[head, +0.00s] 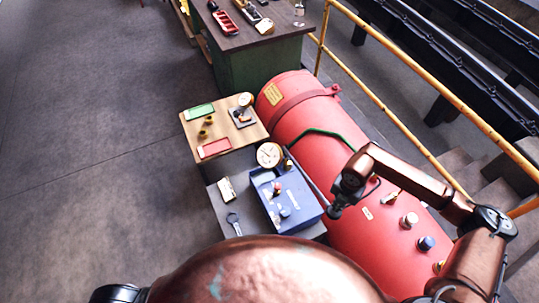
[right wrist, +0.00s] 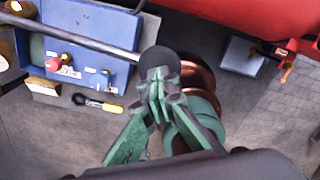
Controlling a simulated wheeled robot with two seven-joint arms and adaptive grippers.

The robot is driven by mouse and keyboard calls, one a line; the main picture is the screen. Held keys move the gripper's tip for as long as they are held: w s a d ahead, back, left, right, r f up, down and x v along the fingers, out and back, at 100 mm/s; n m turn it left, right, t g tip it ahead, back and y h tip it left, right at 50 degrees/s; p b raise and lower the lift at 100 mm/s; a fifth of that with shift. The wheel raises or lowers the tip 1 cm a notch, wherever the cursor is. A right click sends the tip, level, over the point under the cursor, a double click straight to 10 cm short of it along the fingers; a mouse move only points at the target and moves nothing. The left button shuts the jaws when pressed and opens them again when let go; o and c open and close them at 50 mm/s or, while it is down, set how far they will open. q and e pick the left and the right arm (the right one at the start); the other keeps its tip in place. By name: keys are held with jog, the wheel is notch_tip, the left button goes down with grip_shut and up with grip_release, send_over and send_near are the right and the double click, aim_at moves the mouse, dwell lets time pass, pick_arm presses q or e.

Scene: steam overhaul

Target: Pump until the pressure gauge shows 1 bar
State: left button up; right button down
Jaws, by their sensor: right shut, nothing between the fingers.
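The blue pump box (head: 283,203) stands on a grey plate beside the red boiler; it also shows in the right wrist view (right wrist: 75,65). The round white-faced pressure gauge (head: 269,155) is at its far end; its reading is too small to tell. A metal pump lever (right wrist: 85,38) runs from the box and ends in a black knob (right wrist: 158,60). My right gripper (head: 335,211) is shut and empty, its green fingers (right wrist: 158,92) right at the knob. I cannot tell whether they touch it. My left gripper is not in view.
The red boiler (head: 305,113) lies along the right, with valves on top and a yellow railing (head: 385,106) behind. A wooden board (head: 192,126) holds trays and a second gauge (head: 245,99). A wrench (head: 234,223) lies beside the pump. The floor at left is clear.

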jog(key=shift+f, duration=0.1)
jog(key=shift+f+b, duration=1.4)
jog(key=shift+f, duration=0.4)
jog(key=shift+f+b, duration=2.4)
jog(key=shift+f, duration=1.15)
notch_tip(320, 180, up, 10)
jog(key=p, duration=0.6)
jog(key=shift+w+r+p, duration=0.15)
jog(key=shift+r+p, duration=0.1)
jog(key=shift+p, duration=0.15)
jog(key=shift+r, duration=0.15)
jog(key=shift+r, duration=0.1)
jog(key=shift+r+p, duration=1.5)
jog(key=shift+r, duration=0.95)
